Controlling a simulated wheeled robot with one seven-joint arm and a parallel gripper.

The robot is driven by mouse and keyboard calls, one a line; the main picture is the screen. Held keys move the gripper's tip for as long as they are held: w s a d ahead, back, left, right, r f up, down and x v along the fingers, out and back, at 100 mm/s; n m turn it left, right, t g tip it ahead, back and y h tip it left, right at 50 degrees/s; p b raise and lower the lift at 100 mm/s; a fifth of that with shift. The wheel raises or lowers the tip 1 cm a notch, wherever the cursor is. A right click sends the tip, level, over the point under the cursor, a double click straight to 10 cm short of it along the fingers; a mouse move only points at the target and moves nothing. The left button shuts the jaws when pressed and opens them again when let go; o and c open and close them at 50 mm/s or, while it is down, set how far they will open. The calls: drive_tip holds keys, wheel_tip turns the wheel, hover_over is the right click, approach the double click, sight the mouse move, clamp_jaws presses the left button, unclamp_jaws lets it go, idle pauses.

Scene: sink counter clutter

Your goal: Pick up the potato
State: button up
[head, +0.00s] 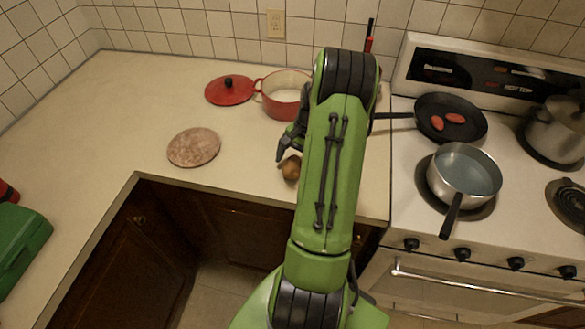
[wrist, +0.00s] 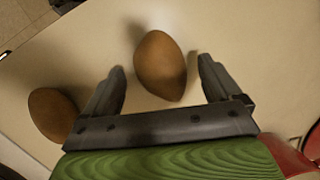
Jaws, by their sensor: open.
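Two brown, smooth, rounded things lie on the counter in the wrist view. One, which looks like a potato (wrist: 160,55), lies ahead and between the fingertips of my gripper (wrist: 162,72). The other brown potato-like thing (wrist: 52,113) lies outside the left finger. I cannot tell for sure which is the potato. In the head view one brown thing (head: 291,169) shows at the counter's front, just below my gripper (head: 281,150); the other is hidden, probably by my arm. My gripper is open and empty, and I see no clear contact.
A red pot (head: 285,97) stands behind my gripper, with its red lid (head: 229,90) beside it. A round speckled board (head: 194,147) lies left. The stove holds a frying pan (head: 478,126) and a saucepan of liquid (head: 463,172). The counter's left part is mostly clear.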

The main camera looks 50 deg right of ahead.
drive_tip(key=shift+w+f, duration=0.1)
drive_tip(key=shift+f, duration=0.15)
drive_tip(key=shift+a+r, duration=0.1)
drive_tip(key=shift+c, duration=0.3)
drive_tip(key=c, duration=1.2)
